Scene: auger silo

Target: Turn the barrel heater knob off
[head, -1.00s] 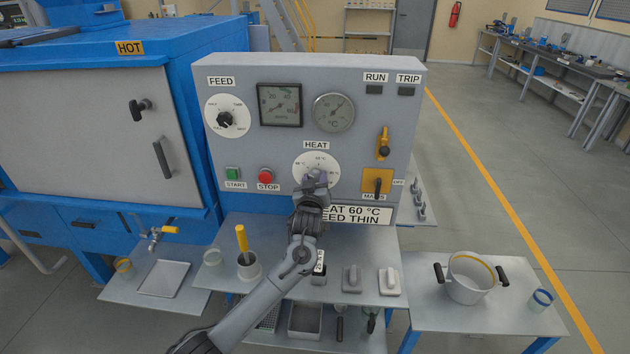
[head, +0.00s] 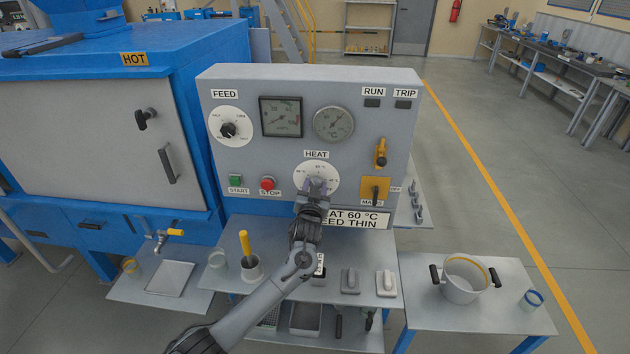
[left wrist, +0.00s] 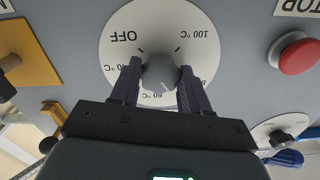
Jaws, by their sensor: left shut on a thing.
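The heat knob (left wrist: 160,72) is a small grey knob in the middle of a white dial (head: 303,171) under the HEAT label on the grey panel. My left gripper (head: 317,185) is at this dial, its arm reaching up from below. In the left wrist view, its two dark fingers (left wrist: 156,88) are shut on the knob, one on each side. That view shows the dial upside down, with OFF at upper left and 100 °C at upper right. I cannot tell where the knob points. My right gripper is not in view.
The panel also carries a feed knob (head: 229,130), a green start button (head: 235,180), a red stop button (head: 268,183) and a yellow main switch (head: 375,190). A shelf below holds a cup with a yellow-handled tool (head: 245,245). A pot (head: 463,280) stands at right.

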